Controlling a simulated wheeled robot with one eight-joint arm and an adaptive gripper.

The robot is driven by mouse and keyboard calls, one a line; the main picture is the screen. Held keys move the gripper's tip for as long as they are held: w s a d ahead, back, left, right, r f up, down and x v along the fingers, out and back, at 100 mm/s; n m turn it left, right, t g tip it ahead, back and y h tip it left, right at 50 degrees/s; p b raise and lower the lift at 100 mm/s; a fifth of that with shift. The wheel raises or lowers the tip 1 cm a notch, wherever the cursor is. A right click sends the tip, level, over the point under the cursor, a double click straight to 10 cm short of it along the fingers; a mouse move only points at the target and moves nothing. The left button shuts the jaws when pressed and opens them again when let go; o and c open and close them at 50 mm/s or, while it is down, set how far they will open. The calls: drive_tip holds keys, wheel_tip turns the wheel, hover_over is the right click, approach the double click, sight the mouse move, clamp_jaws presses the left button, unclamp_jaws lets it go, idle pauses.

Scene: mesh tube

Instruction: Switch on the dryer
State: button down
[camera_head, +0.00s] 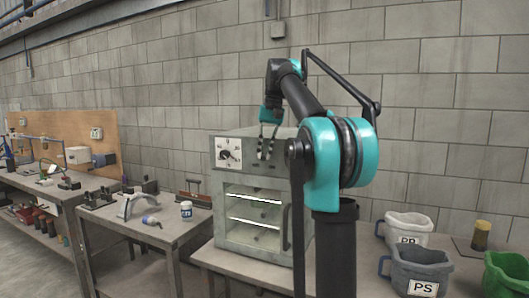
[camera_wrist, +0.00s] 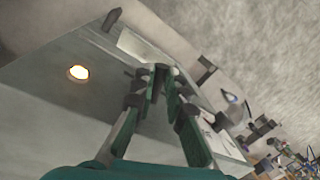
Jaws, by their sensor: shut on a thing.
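The dryer (camera_head: 222,205) is a grey box oven with a glass door on the bench. Its interior shows bright shelves. A white dial plate with a black knob (camera_head: 229,154) is on the upper left of its front panel. My gripper (camera_head: 262,155) is at the panel, right of the dial, fingers pointing down. In the wrist view the fingertips of my gripper (camera_wrist: 160,78) come together on a small dark part at the panel, which looks like the switch and is mostly hidden by them.
A grey PS bucket (camera_head: 420,268), a white bucket (camera_head: 408,228) and a green bucket (camera_head: 507,272) stand on the bench at right. A side table (camera_head: 165,235) with tools and a small jar (camera_head: 186,210) is left of the dryer. A block wall is behind.

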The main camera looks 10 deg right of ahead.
drive_tip(key=c, duration=1.6)
unclamp_jaws()
drive_tip(key=shift+o, duration=0.2)
drive_tip(key=shift+r, duration=0.1)
wheel_tip(320, 180, up, 7)
drive_tip(key=d, duration=0.1)
drive_tip(key=shift+d, duration=0.2)
drive_tip(key=shift+s+r, duration=0.1)
drive_tip(key=shift+s, duration=0.1)
